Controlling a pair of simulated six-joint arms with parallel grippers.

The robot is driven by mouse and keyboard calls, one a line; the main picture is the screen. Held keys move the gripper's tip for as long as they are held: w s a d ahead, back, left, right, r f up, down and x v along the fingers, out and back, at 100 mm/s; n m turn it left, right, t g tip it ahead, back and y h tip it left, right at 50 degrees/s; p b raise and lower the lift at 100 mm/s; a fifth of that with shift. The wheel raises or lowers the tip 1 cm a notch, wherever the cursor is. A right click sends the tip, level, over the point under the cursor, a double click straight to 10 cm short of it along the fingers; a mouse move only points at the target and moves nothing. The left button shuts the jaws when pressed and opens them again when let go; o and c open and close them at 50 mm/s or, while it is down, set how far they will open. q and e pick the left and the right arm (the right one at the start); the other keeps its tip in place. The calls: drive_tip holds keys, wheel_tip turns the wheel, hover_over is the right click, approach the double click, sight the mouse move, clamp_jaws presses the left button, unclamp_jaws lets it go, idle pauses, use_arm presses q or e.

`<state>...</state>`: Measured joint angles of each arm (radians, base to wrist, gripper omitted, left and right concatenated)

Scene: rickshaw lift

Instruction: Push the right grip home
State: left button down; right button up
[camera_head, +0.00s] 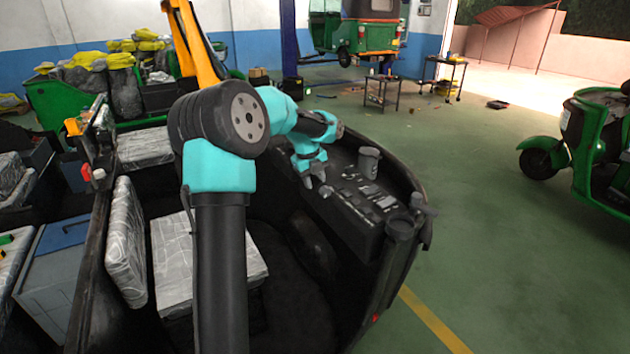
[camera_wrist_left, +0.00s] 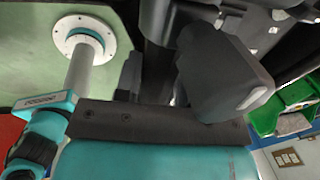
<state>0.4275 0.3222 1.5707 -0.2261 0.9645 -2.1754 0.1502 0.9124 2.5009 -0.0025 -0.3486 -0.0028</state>
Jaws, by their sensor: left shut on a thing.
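In the head view my left arm reaches over the open vehicle cab to the dark dashboard (camera_head: 355,215). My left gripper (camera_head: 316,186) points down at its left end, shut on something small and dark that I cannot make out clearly. In the left wrist view a dark grey rounded piece (camera_wrist_left: 225,80) fills the upper middle. I cannot make out the right grip with certainty. A grey cylinder (camera_head: 369,161) stands on the dashboard, right of the left gripper, apart from it. My right gripper is not in view.
A dark round cup (camera_head: 400,229) and a knobbed part (camera_head: 420,205) are at the dashboard's right end. A green vehicle (camera_head: 595,135) stands at the right. The green floor between is clear.

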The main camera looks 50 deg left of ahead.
use_arm(q)
drive_tip(key=c, duration=0.7)
unclamp_jaws()
drive_tip(key=shift+a, duration=0.2)
drive_tip(key=shift+r, duration=0.1)
drive_tip(key=s+r, duration=0.1)
drive_tip(key=r, duration=0.4)
drive_tip(key=s+r, duration=0.1)
drive_tip(key=r, duration=0.5)
drive_tip(key=s+r, duration=0.1)
drive_tip(key=r, duration=0.5)
drive_tip(key=shift+s+a, duration=0.15)
drive_tip(key=shift+a, duration=0.25)
